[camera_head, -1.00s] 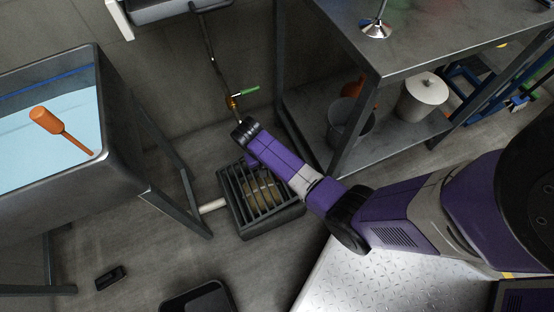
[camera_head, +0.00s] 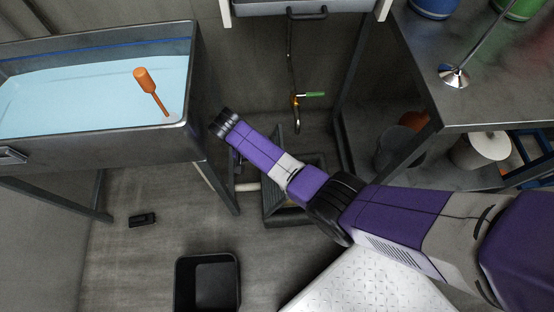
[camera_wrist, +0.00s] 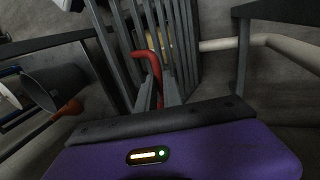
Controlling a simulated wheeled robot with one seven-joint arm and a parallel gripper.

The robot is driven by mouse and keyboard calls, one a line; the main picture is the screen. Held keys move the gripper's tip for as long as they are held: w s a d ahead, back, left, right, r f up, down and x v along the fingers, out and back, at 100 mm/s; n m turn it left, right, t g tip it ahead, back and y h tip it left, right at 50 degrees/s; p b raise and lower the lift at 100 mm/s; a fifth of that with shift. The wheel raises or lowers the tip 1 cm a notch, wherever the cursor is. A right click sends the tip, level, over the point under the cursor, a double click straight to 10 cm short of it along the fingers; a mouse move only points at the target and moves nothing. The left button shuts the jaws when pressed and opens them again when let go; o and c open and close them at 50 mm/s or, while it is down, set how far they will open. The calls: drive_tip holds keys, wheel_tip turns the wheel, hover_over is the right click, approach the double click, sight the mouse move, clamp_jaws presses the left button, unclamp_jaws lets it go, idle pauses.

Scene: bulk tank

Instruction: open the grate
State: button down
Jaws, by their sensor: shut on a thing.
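The grate (camera_wrist: 122,55) shows in the wrist view as a row of dark parallel bars just ahead of my gripper (camera_wrist: 158,94). A red bent handle (camera_wrist: 152,58) at the bars runs down between my fingers, and my gripper is shut on it. In the head view the floor box (camera_head: 287,218) under the grate is partly uncovered, and its inside shows beside my arm. The grate looks raised and tilted there. My arm hides most of it, along with my fingertips.
A water-filled tank (camera_head: 90,142) stands left on legs, with an orange tool (camera_head: 151,90) in it. A metal table (camera_head: 480,115) stands right, with a grey bucket (camera_head: 392,150) beneath. A black bin (camera_head: 207,260) and a small black object (camera_head: 142,220) are on the floor.

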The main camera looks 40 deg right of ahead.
drive_tip(key=shift+a+f, duration=0.25)
drive_tip(key=shift+a, duration=0.3)
drive_tip(key=c, duration=1.5)
unclamp_jaws()
drive_tip(key=shift+w+r, duration=0.1)
drive_tip(key=shift+r, duration=0.1)
wheel_tip(320, 180, up, 20)
drive_tip(key=p, duration=0.7)
drive_tip(key=shift+p, duration=0.4)
